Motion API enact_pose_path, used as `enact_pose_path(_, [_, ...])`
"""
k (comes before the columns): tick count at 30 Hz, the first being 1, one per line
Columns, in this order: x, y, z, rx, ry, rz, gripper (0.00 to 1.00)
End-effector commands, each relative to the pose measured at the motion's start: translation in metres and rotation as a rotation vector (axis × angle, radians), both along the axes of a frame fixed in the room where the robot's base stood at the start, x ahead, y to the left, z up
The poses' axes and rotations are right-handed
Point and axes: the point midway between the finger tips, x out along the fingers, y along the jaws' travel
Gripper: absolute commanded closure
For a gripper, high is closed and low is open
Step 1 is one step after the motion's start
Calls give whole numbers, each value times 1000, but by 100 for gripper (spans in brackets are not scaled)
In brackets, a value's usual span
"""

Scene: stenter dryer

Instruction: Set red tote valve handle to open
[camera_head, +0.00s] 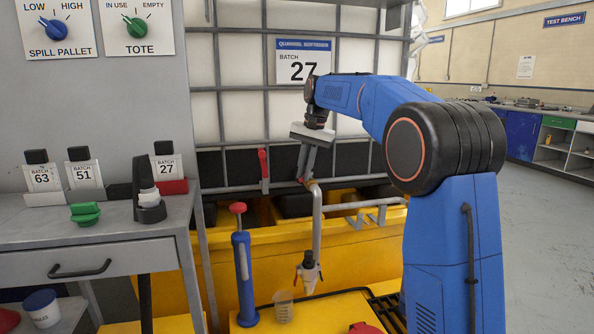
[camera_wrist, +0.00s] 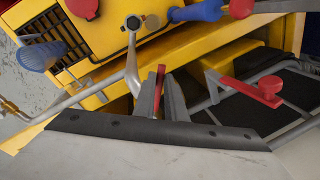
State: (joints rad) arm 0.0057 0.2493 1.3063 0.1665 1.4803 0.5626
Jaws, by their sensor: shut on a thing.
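The red tote valve handle (camera_wrist: 160,76) shows as a narrow red strip between the two fingers of my gripper (camera_wrist: 161,88) in the wrist view. My gripper is shut on it. In the head view my gripper (camera_head: 306,177) points down at the top of the grey outlet pipe (camera_head: 317,215), and only a small bit of red shows beside the fingertips. Most of the handle is hidden by the fingers, so its setting is hard to tell. The tote (camera_head: 240,114) stands behind, in a metal cage with a Batch 27 sign.
A second red lever (camera_head: 263,165) stands upright left of my gripper; in the wrist view it (camera_wrist: 255,90) lies right of the fingers. The pipe ends in a nozzle (camera_head: 308,272) over the yellow pallet. A blue cylinder with a red top (camera_head: 243,275) and a clear beaker (camera_head: 284,307) stand below.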

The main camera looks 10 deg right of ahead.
Motion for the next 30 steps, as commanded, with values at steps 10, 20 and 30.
enact_pose_path(10, [-10, -26, 0, -1, 0, 280, 100])
enact_pose_path(20, [-12, -40, 1, 0, -1, 432, 100])
enact_pose_path(30, [-12, -44, 1, -1, -2, 471, 100])
